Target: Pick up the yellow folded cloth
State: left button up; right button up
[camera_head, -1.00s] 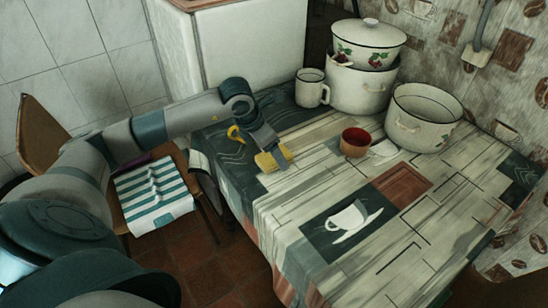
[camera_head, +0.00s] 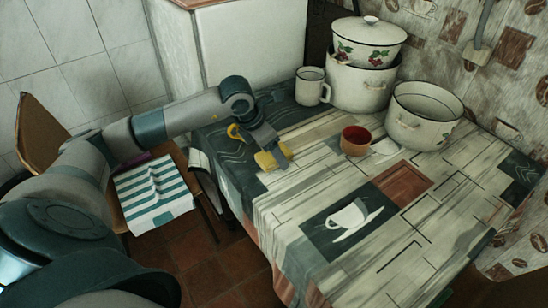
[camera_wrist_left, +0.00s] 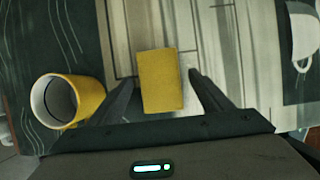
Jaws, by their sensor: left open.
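The yellow folded cloth (camera_head: 264,162) lies on the table near its left edge, partly hidden by my left gripper (camera_head: 275,153) in the head view. In the left wrist view the cloth (camera_wrist_left: 161,80) is a small yellow rectangle lying between the fingers of my open left gripper (camera_wrist_left: 160,86). Gaps show between the cloth and both fingers. How high the fingertips are above the tabletop is hard to tell. My right gripper is not in view.
A red-inside cup (camera_head: 355,141), a white mug (camera_head: 312,88) and enamel pots (camera_head: 425,117) stand farther back. The table front (camera_head: 405,245) is clear. A striped cloth (camera_head: 153,190) lies on a chair.

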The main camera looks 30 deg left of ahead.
pick_arm(q)
jog(key=shift+f, duration=0.1)
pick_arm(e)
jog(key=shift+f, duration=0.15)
pick_arm(q)
jog(key=c, duration=1.1)
jog(key=shift+c, duration=0.2)
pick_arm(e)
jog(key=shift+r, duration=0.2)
